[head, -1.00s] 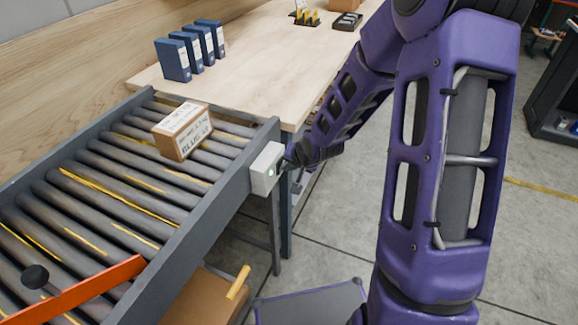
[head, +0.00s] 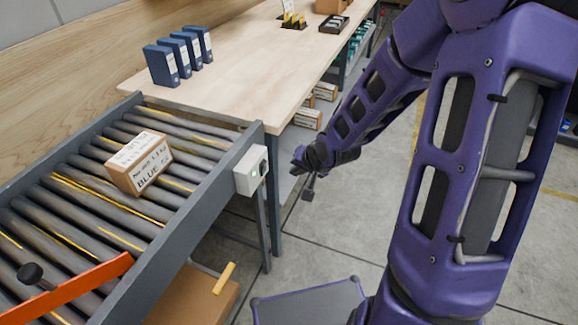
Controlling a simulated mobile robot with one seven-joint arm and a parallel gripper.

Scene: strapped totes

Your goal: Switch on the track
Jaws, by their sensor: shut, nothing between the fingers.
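The track is a roller conveyor (head: 62,209) with grey rollers and yellow stripes, at the left of the head view. A small white switch box (head: 250,171) is fixed to the end of its side rail, with a green spot and a dark round button on its face. A cardboard box labelled "BLUE" (head: 138,163) lies on the rollers. My gripper (head: 308,190) is shut and empty, in the air to the right of the switch box and apart from it.
An orange bar (head: 75,287) with a black knob (head: 30,273) crosses the near end of the rollers. A wooden table (head: 240,55) with blue binders (head: 160,66) stands behind. A brown carton (head: 200,300) sits below the rail.

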